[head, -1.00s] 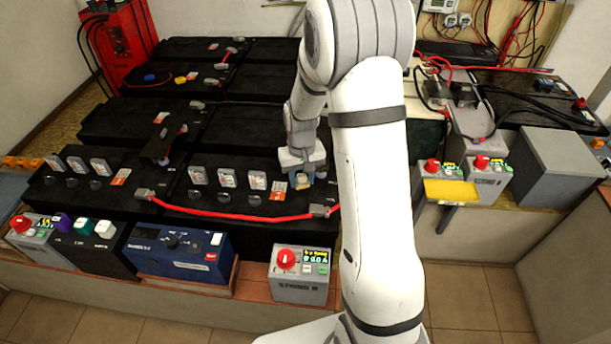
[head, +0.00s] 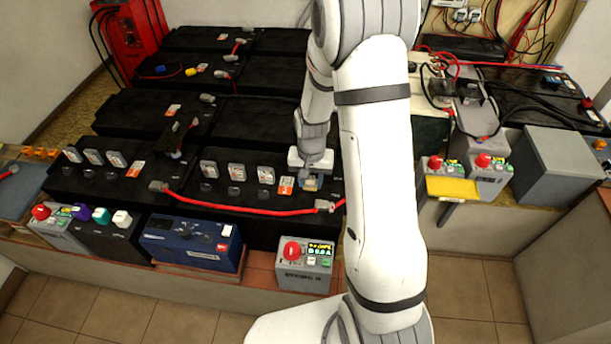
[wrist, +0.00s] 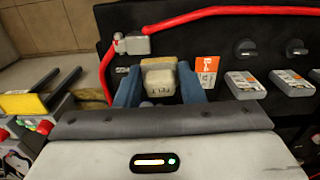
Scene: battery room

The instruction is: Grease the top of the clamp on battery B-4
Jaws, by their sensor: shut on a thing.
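Battery B-4 (head: 262,200) is black, in the front row, with an orange label; the label (wrist: 206,72) reads B-4 in the wrist view. Its grey clamp (head: 325,206) sits at the front right corner on the end of a red cable. The clamp (wrist: 132,43) shows unobscured in the wrist view. My gripper (head: 311,180) is over the right end of the battery, just behind the clamp. In the wrist view my gripper (wrist: 160,88) is shut on a cream block (wrist: 159,78) with a tan, pad-like end (wrist: 158,61). The pad appears apart from the clamp; its height is unclear.
A red cable (head: 240,210) runs along the battery front. Grey upright pieces (head: 236,173) stand on the battery left of my gripper. A grey box with a red knob (head: 304,264) stands below in front. A yellow tray (head: 452,189) is at the right.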

